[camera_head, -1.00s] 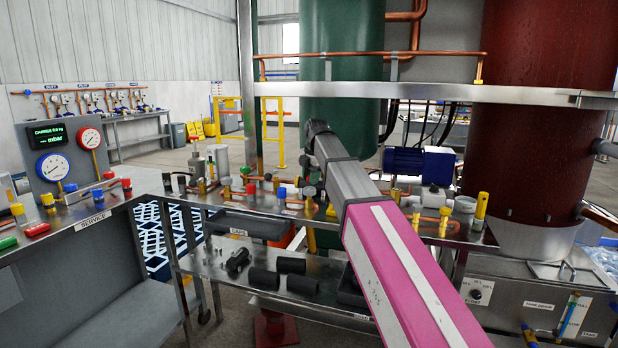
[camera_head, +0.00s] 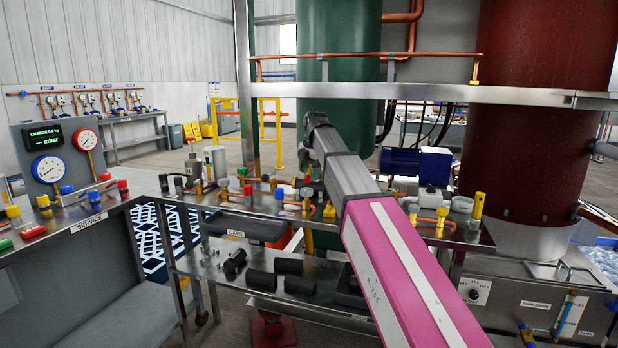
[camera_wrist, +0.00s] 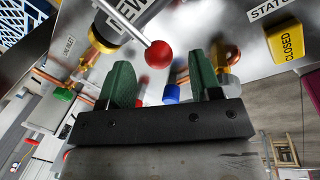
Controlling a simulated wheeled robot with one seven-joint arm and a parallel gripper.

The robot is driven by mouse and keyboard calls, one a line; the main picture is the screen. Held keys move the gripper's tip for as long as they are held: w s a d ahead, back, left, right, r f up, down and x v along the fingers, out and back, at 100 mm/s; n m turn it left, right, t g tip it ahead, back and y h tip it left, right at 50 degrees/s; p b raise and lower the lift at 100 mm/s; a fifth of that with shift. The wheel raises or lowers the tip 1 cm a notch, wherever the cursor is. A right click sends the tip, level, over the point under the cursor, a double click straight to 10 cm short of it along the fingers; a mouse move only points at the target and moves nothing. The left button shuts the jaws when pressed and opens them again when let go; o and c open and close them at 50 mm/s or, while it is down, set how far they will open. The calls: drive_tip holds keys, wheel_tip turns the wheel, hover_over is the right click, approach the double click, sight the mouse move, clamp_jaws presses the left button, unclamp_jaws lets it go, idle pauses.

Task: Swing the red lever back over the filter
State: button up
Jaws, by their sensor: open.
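The red lever's ball knob (camera_wrist: 158,54) is in the wrist view, on a bright metal rod that runs up and left. My gripper (camera_wrist: 161,76) has two green fingers spread apart. The knob shows between and just past the fingertips, with no finger closed on it; the exact depth gap cannot be told.
In the wrist view, a blue cap (camera_wrist: 171,93), copper pipes and a yellow "CLOSED" tag (camera_wrist: 287,42) lie close around the fingers. In the head view, the pipe bench (camera_head: 228,203) is crowded. Black cylinders (camera_head: 288,266) lie on the shelf below.

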wheel_tip(320, 180, up, 8)
drive_tip(key=s+d, duration=0.1)
drive_tip(key=shift+s, duration=0.1)
idle(0.4)
